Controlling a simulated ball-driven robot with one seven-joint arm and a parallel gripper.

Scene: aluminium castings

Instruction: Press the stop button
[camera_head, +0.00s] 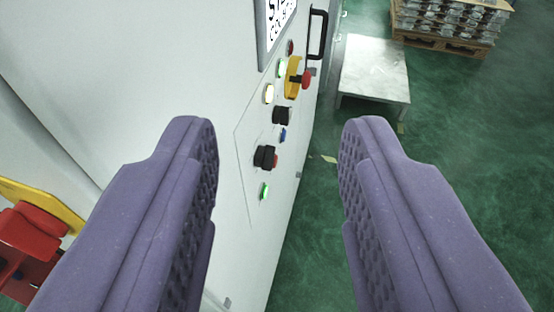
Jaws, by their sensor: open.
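A white machine cabinet carries a control panel (246,160) seen at a steep angle in the middle of the view. Near its top, a red mushroom-headed button (306,78) sticks out from a yellow backing plate (292,79); it looks like the stop button. A smaller red part (276,160) shows behind a black knob lower down, and a dark red one (290,47) sits higher up. My gripper (280,140) is open and empty, with two purple padded fingers wide apart. The panel shows between the fingers, and the red mushroom button lies beyond the fingertips, apart from them.
Black knobs (265,157), a blue button (283,135) and lit green buttons (264,191) share the panel. A black handle (318,34) stands out at its upper right. A grey table (375,70) and a pallet of castings (445,42) stand behind. Green floor is open at right.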

